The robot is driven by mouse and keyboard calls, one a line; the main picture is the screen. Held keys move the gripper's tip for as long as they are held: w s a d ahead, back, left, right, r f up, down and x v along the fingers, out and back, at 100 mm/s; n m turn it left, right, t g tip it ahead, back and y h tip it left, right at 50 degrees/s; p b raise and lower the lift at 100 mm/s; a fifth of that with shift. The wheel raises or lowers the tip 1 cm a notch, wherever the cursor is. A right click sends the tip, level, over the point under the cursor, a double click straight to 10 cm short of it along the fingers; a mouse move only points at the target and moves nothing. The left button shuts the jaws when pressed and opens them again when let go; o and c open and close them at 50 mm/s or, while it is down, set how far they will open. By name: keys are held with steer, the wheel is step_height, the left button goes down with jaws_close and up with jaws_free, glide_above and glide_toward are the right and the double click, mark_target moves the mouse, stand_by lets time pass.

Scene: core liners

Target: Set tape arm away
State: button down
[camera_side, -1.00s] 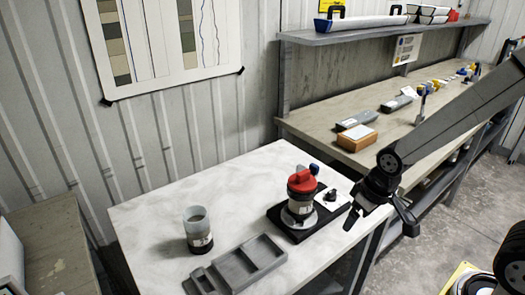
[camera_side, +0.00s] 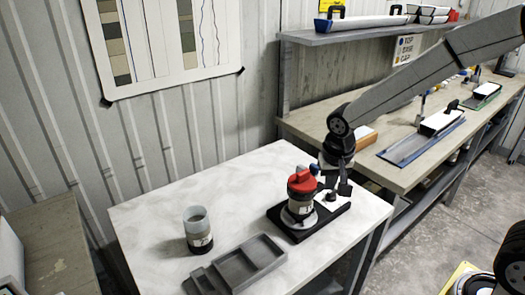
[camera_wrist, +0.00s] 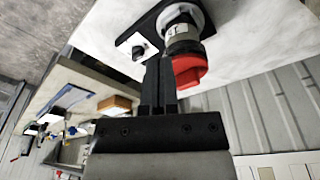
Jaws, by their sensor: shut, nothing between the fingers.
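A liner with a red cap (camera_side: 302,179) stands upright on a black base (camera_side: 335,213) on the white table. The red cap also shows in the wrist view (camera_wrist: 188,70). A small blue-tipped part (camera_side: 314,168), perhaps the tape arm, shows just right of the cap; I cannot tell its full shape. My gripper (camera_side: 344,190) points down, close to the right of the cap and over the base's right end. In the wrist view, my gripper's fingers (camera_wrist: 160,64) are together and empty, beside the cap. I cannot tell whether they touch anything.
A white plate with a black knob (camera_wrist: 138,48) sits on the base. An open cup (camera_side: 197,228) and a grey divided tray (camera_side: 238,264) are on the table's left and front. Behind, a bench (camera_side: 400,172) holds an orange-brown block (camera_side: 366,137) and blue trays (camera_side: 420,148).

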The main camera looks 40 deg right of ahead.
mark_target(316, 168)
steer(key=shift+w+d+r+m+g+h, duration=0.2)
steer(key=shift+w+d+r+m+h, duration=0.4)
steer(key=shift+w+m, duration=1.3)
steer(key=shift+w+d+r+m+g+h, duration=0.2)
steer(key=shift+w+d+r+m+h, duration=0.4)
steer(key=shift+w+m, duration=1.3)
steer(key=shift+w+d+r+m+g+h, duration=0.3)
steer(key=shift+w+r+m, duration=0.55)
steer(key=shift+w+m, duration=1.05)
steer(key=shift+w+a+f+n, duration=0.1)
steer(key=shift+w+n, duration=0.3)
steer(key=shift+x, duration=4.9)
steer(key=shift+s+d+n+t, duration=0.1)
steer(key=shift+d+n+t, duration=0.35)
steer(key=shift+n, duration=0.25)
steer(key=shift+s+d+n+t, duration=0.1)
steer(key=shift+d+n+t, duration=0.25)
steer(key=shift+d+n, duration=0.75)
steer(key=shift+w+d+n+t+y, duration=0.25)
steer(key=shift+w+d+n, duration=0.1)
steer(key=shift+d+n, duration=0.55)
steer(key=shift+w+d+n+t+y, duration=0.15)
steer(key=shift+w+d+n+t, duration=0.15)
steer(key=shift+d+n, duration=0.6)
